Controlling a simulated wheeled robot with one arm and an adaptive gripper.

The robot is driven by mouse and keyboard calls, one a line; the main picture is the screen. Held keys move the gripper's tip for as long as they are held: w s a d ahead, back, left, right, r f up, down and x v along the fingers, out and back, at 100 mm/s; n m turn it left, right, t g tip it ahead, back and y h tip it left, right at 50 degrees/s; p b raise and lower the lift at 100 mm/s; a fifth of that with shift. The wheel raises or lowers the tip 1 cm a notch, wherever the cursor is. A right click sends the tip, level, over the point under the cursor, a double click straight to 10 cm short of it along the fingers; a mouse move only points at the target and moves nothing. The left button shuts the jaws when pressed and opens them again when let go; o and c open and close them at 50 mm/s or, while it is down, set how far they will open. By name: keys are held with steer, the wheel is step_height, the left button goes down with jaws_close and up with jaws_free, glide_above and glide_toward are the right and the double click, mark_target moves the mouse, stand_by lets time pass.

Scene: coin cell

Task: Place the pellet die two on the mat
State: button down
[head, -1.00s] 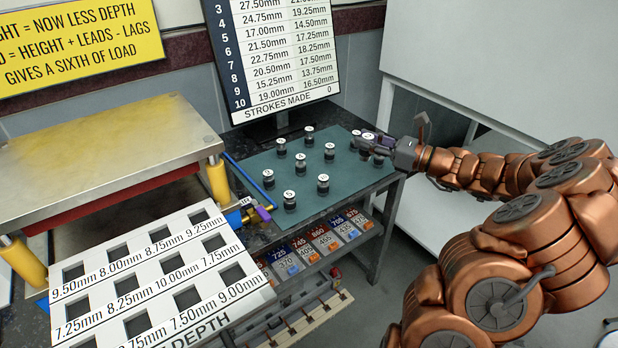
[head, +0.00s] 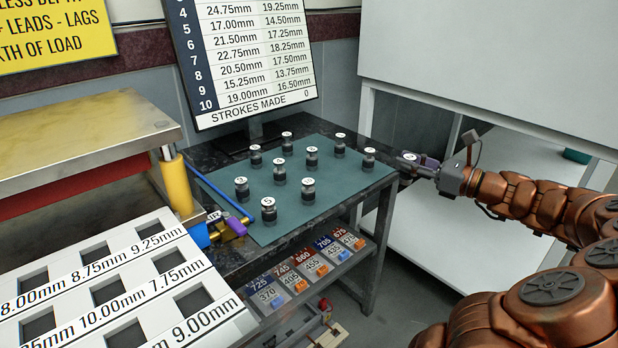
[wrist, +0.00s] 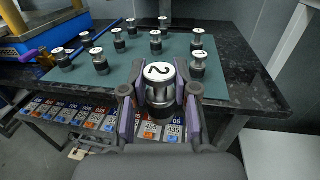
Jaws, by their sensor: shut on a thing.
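Pellet die two (wrist: 158,73), a metal cylinder with a dark base and a white cap marked 2, is held upright between the fingers of my gripper (wrist: 160,104) in the wrist view. In the head view my gripper (head: 410,160) is shut on the die, past the right edge of the table, and the die is mostly hidden there. The green mat (head: 335,186) lies on the dark table to the left of my gripper. The die is apart from the mat's right edge.
Several other dies, such as die 5 (head: 268,208), stand spread over the mat. A labelled rack (head: 300,268) sits below the tabletop. A white slotted depth board (head: 130,290) and a press (head: 80,150) stand at left. A chart screen (head: 250,60) rises behind the mat.

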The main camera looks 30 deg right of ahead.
steer(key=a+b+x, duration=0.1)
steer(key=x, duration=0.4)
steer(key=s+a+f+b+x, duration=0.1)
steer(key=x, duration=0.4)
steer(key=a+x, duration=0.1)
steer(key=x, duration=0.4)
steer(key=shift+a+f+b, duration=0.1)
steer(key=shift+f+b, duration=0.15)
steer(key=shift+b, duration=0.15)
steer(key=shift+f+b, duration=0.7)
steer(key=shift+f, duration=1.05)
steer(key=shift+f, duration=0.1)
steer(key=c, duration=0.9)
jaws_free()
steer(key=shift+s, duration=0.1)
steer(key=shift+s+d+r, duration=0.2)
steer(key=shift+s+d, duration=0.05)
steer(key=shift+s, duration=0.1)
steer(key=shift+p+v, duration=1.25)
steer(key=shift+v, duration=4.25)
